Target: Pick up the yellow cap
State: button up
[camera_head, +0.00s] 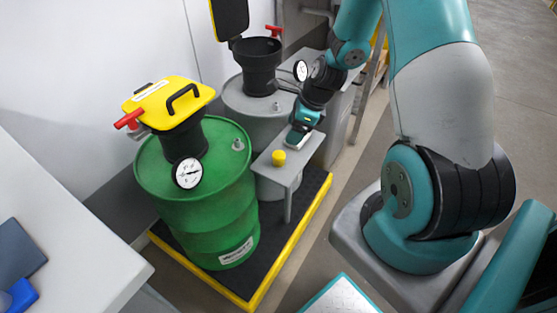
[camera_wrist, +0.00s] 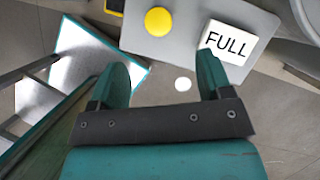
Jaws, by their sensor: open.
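The yellow cap (camera_head: 278,157) sits on a small grey shelf (camera_head: 283,174) beside the green drum. In the wrist view the round yellow cap (camera_wrist: 158,21) shows at the top, beyond my fingertips and a little left of the gap's middle. My gripper (camera_wrist: 161,68) is open and empty, with its two teal fingers apart. In the head view my gripper (camera_head: 297,134) is above the right part of the shelf, to the right of the cap and apart from it. The fingertips are hard to make out there.
A white "FULL" sign (camera_wrist: 228,41) lies on the shelf beside the cap. A green drum (camera_head: 200,195) with a yellow lid (camera_head: 168,101) and gauge stands left of the shelf. A grey drum (camera_head: 245,103) stands behind. A yellow-edged black platform (camera_head: 274,259) lies below.

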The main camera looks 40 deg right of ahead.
aim_at(279, 154)
jog(key=b+x, duration=0.1)
jog(key=x, duration=1)
jog(key=shift+a+f, duration=0.15)
jog(key=shift+f, duration=0.15)
jog(key=shift+c, duration=0.2)
jog(key=c, duration=0.9)
